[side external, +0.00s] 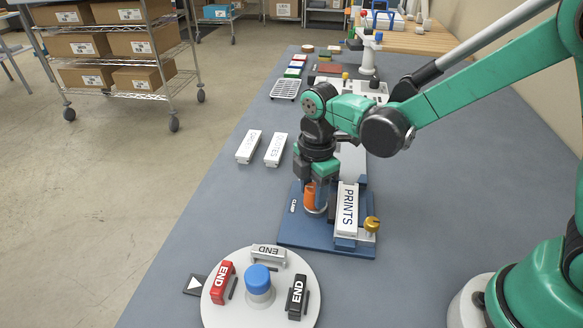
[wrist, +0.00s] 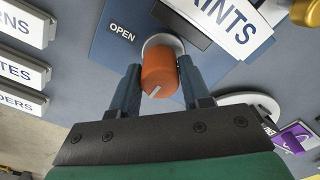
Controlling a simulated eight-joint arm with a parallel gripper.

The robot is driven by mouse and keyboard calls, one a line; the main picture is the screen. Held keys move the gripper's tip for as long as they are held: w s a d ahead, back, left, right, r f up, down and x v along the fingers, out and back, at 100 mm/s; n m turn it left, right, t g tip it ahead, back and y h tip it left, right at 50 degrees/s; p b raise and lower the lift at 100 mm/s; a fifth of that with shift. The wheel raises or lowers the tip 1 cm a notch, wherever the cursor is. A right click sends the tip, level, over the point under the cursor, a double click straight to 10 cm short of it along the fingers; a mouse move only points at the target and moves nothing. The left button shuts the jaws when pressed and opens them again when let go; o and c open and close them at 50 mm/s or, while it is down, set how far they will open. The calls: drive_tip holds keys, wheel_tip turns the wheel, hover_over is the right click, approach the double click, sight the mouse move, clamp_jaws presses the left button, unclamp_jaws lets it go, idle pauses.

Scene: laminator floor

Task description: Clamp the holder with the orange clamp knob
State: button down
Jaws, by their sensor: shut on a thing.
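The orange clamp knob (wrist: 158,72) stands on a round pale base on the blue clamp plate (wrist: 112,62), right by the word OPEN. A light pointer line on the knob faces toward my gripper. My gripper (wrist: 157,80) is shut on the knob, one finger on each side. In the side external view the knob (side external: 309,196) shows below my gripper (side external: 312,182). The white holder marked PRINTS (side external: 346,206) lies on the blue plate (side external: 290,232), just right of the knob. The plate also bears the word CLAMP.
A round turntable (side external: 240,312) with END blocks and a blue knob (side external: 258,278) stands in front. Two white labelled holders (side external: 275,149) lie to the left. A brass knob (side external: 371,224) is beside the PRINTS holder.

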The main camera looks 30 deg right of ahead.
sight(314, 187)
drive_tip(key=shift+n, duration=0.3)
drive_tip(key=shift+c, duration=2.1)
unclamp_jaws()
drive_tip(key=shift+r, duration=0.1)
drive_tip(key=shift+r, duration=2.75)
drive_tip(key=s+d+r+m+t, duration=0.4)
drive_tip(key=s+d+m+t, duration=0.2)
drive_tip(key=m, duration=1.2)
drive_tip(key=shift+s+d+r+t, duration=0.35)
drive_tip(key=shift+d+t, duration=0.25)
drive_tip(key=shift+d, duration=0.2)
